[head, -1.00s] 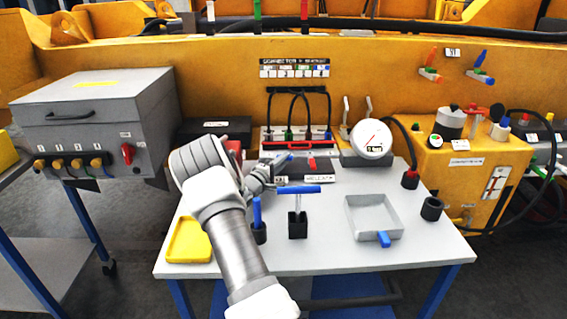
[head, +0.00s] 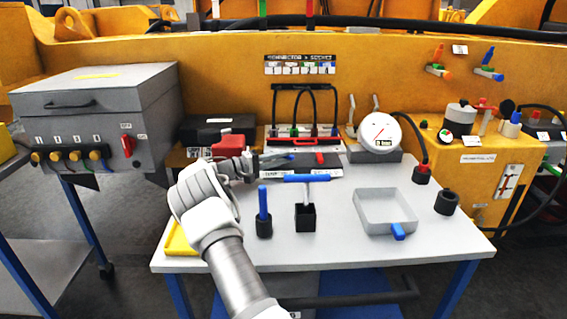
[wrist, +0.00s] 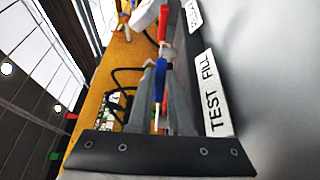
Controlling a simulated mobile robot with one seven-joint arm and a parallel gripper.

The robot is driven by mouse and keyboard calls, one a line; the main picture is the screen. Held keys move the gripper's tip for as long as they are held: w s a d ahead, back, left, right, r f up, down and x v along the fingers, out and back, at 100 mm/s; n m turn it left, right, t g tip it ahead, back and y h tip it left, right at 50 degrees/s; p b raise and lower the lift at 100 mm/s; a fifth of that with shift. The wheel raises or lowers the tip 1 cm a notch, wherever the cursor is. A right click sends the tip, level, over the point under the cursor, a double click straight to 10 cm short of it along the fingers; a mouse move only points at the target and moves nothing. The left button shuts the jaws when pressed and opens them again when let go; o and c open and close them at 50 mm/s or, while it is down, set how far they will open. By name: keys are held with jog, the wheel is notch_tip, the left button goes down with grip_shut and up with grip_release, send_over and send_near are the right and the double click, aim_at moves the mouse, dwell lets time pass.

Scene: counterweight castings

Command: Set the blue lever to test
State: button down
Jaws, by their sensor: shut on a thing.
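The blue lever (wrist: 158,82) stands between my gripper's fingers in the wrist view, beside a white label (wrist: 212,95) reading TEST FILL. In the head view a blue end of the lever (head: 281,158) shows at the fingertips, over a dark panel at the back of the table. My gripper (head: 268,160) reaches in from the left and is shut on the lever. In the wrist view my gripper (wrist: 163,72) has one finger on each side of it. The lever's base and exact pointing are partly hidden by the fingers.
A red lever (head: 320,158) stands right of the blue one. A red block (head: 232,143) is close behind my gripper. A blue T-handle (head: 307,178) in a black block, a blue peg (head: 263,202) and a grey tray (head: 371,222) stand in front. A gauge (head: 380,132) is at right.

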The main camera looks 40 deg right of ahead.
jog(key=shift+w+a+m+g, duration=0.1)
jog(key=shift+a+m+g, duration=0.1)
jog(key=shift+m+g, duration=0.3)
jog(key=c, duration=1.1)
grip_release()
jog(key=shift+a, duration=0.1)
jog(key=p+v, duration=0.1)
jog(key=v, duration=1.6)
jog(key=shift+w+a+r, duration=0.1)
jog(key=shift+r, duration=0.1)
